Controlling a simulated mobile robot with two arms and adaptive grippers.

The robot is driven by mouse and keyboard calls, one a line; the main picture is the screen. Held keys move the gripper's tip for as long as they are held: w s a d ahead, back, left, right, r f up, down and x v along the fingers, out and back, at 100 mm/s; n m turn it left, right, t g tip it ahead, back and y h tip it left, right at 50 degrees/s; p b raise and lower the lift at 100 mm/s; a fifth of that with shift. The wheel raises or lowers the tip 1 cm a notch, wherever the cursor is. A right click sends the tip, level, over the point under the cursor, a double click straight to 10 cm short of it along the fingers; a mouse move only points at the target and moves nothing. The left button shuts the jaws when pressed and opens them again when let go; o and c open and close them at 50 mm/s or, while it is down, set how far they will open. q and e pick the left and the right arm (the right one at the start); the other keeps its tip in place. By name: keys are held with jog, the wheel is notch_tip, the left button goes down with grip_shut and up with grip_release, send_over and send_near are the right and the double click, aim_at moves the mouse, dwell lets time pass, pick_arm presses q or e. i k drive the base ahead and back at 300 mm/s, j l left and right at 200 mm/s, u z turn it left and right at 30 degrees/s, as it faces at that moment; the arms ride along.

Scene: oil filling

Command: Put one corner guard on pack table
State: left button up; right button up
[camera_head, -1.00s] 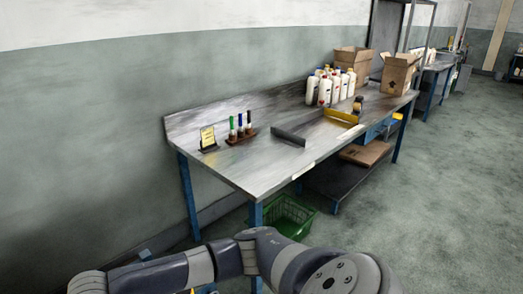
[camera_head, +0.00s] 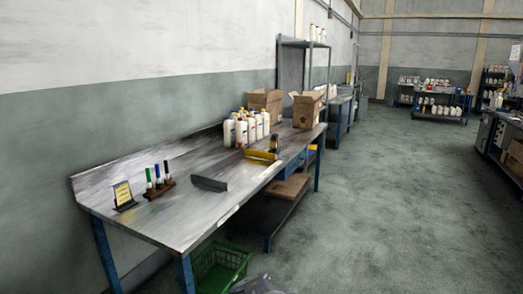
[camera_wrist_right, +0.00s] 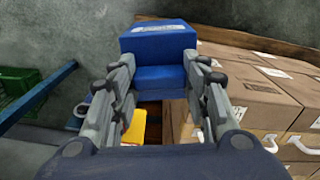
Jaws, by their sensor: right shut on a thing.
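In the right wrist view, my right gripper (camera_wrist_right: 158,98) is shut on a blue stepped piece (camera_wrist_right: 158,45) with a pale label on top. It may be a corner guard; its lower part is partly hidden between the fingers. In the head view, a metal-topped table with blue legs (camera_head: 187,214) stands along the wall. I cannot tell whether it is the pack table. A dark grey angled piece (camera_head: 209,183) and a yellow piece (camera_head: 262,155) lie on it. My left gripper is not in view.
The table holds a small yellow sign (camera_head: 123,194), markers in a brown rack (camera_head: 159,188), white bottles (camera_head: 243,130) and open cartons (camera_head: 306,110). A green basket (camera_head: 221,268) is below. The floor at right is clear. Cardboard boxes (camera_wrist_right: 245,85) are close to my right gripper.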

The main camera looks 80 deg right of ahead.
aim_at(260, 168)
jog(key=l+z, duration=0.3)
jog(key=i+l+z, duration=0.15)
jog(key=l+z, duration=0.15)
jog(key=l, duration=0.15)
jog(key=i+l+z, duration=0.15)
jog(key=l+z, duration=0.15)
jog(key=i+l, duration=0.15)
jog(key=l, duration=0.25)
jog(key=i+l+z, duration=0.1)
jog(key=l, duration=0.3)
jog(key=i+l, duration=0.25)
jog(key=l, duration=0.15)
jog(key=i+l+z, duration=0.1)
jog(key=l, duration=0.3)
jog(key=i+l, duration=0.3)
jog(key=l+z, duration=0.05)
jog(key=l, duration=0.05)
